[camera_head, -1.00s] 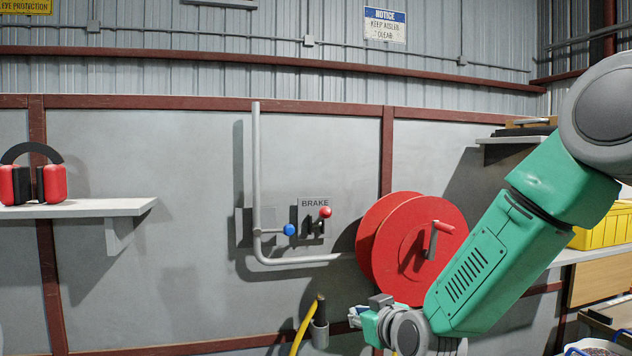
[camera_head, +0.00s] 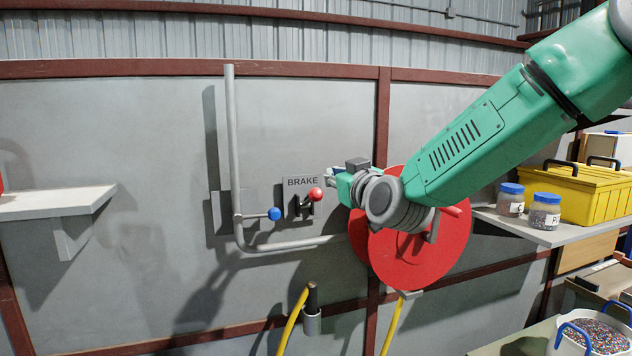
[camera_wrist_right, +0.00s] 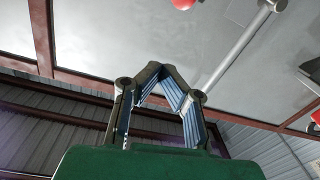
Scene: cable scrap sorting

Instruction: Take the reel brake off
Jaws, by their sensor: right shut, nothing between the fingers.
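The brake lever's red knob (camera_head: 316,194) stands on a grey wall plate labelled BRAKE (camera_head: 300,183), with a dark bracket below it. My right gripper (camera_head: 330,177) is just right of and slightly above the knob in the head view, shut and empty; I cannot tell the exact gap in depth. In the right wrist view its fingers (camera_wrist_right: 166,88) hold nothing, and a red ball (camera_wrist_right: 183,3) shows at the top edge, apart from them. The red reel (camera_head: 430,255) is on the wall behind my right wrist and partly hidden by it. My left gripper is out of view.
A grey pipe (camera_head: 233,140) with a blue-knobbed valve (camera_head: 274,214) runs left of the brake plate and below it toward the reel. A shelf (camera_head: 60,203) is at left. Jars (camera_head: 544,212) and a yellow toolbox (camera_head: 590,192) stand at right.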

